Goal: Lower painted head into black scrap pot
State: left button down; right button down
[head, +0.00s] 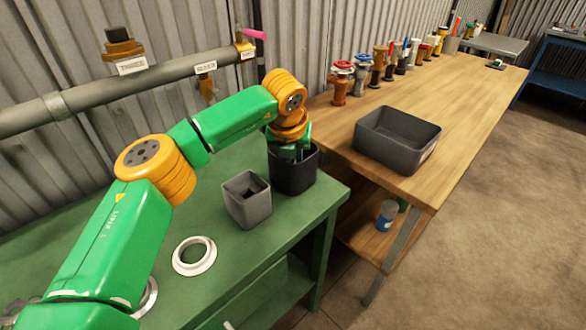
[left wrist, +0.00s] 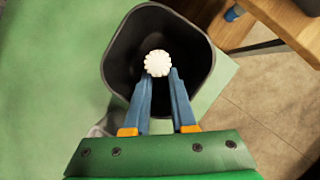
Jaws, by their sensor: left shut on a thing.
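The black scrap pot (head: 297,180) stands on the green bench near its right end. It fills the upper middle of the left wrist view (left wrist: 202,48), its mouth open towards the camera. My left gripper (head: 291,153) points down at the pot's mouth. In the left wrist view my left gripper (left wrist: 157,77) is shut on a white, round head with a scalloped edge (left wrist: 157,63), taken as the painted head. The head shows against the pot's dark inside; its exact height there is unclear. In the head view the head is hidden. My right gripper is not in view.
A grey square pot (head: 246,205) stands just left of the black pot. A white ring (head: 194,256) lies nearer on the green bench (head: 235,240). A dark grey bin (head: 397,140) and several valves stand on the wooden table. A pipe (head: 150,82) runs behind the arm.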

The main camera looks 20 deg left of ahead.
pick_arm(q)
jog(key=c, duration=0.7)
grip_release()
